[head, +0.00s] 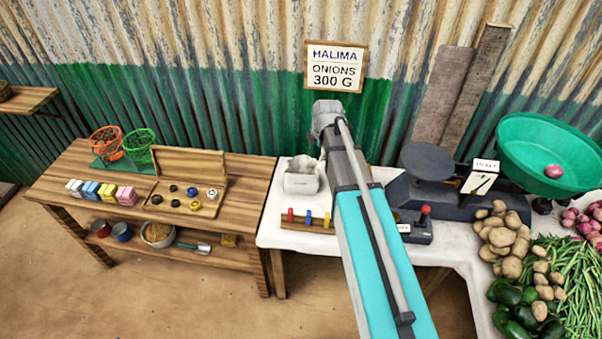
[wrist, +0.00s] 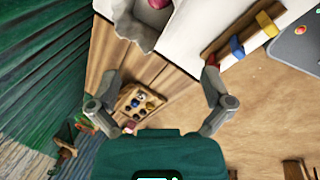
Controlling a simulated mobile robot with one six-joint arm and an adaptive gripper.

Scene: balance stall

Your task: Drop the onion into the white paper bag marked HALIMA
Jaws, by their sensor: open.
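The white paper bag (head: 302,180) stands open on the white-covered table, left of my arm in the head view. No name is readable on it. It also shows at the top edge of the wrist view (wrist: 128,32), with a reddish-pink onion (wrist: 157,3) inside its mouth, partly cut off by the frame. Another onion (head: 553,171) lies in the green bowl (head: 516,150) at the right. My gripper (wrist: 162,84) is open with nothing between its fingers; in the wrist view the bag is beyond the fingertips. In the head view the fingers are hard to make out.
A wall sign (head: 336,67) reads HALIMA, ONIONS 300 G. A wooden weight rack (head: 308,222) stands in front of the bag, and a dark scale (head: 460,205) is right of my arm. Potatoes (head: 505,240), beans and peppers crowd the right side. A wooden bench (head: 60,185) is at left.

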